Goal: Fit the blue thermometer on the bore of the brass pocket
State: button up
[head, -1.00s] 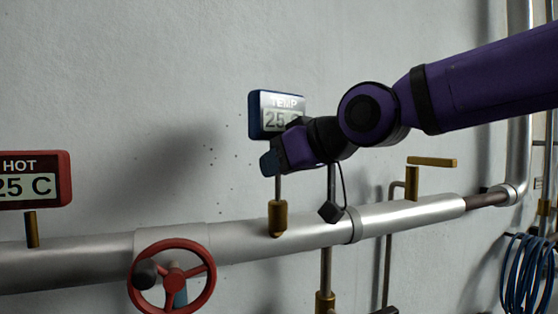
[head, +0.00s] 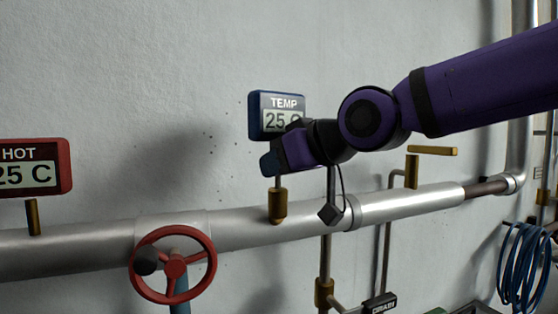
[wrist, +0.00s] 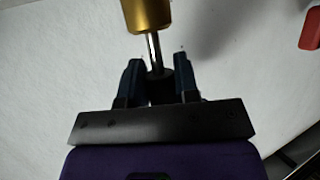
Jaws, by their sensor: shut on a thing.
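The blue thermometer (head: 275,115) reads TEMP 25 C and stands upright above the pipe, its lower right corner behind my arm. My gripper (head: 270,164) is shut on its thin stem, below the display. In the wrist view my gripper (wrist: 156,75) has its two dark fingers on either side of the metal stem. The brass pocket (head: 278,206) stands upright on the pipe, directly below my gripper. Its near end also shows in the wrist view (wrist: 148,14). The stem's lower end is hidden at the pocket's mouth and appears to be in the bore; its depth cannot be seen.
The silver pipe (head: 240,228) runs across the wall. A red handwheel (head: 173,265) stands out in front at lower left. A red HOT display (head: 35,168) is at far left. A brass-handled valve (head: 432,151) and blue coiled hose (head: 525,268) are at right.

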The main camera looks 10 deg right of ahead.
jog(key=shift+f, duration=0.9)
jog(key=o, duration=1.1)
jog(key=shift+c, duration=0.2)
jog(key=v, duration=1)
jog(key=shift+s+d+r, duration=0.2)
jog(key=shift+s, duration=0.1)
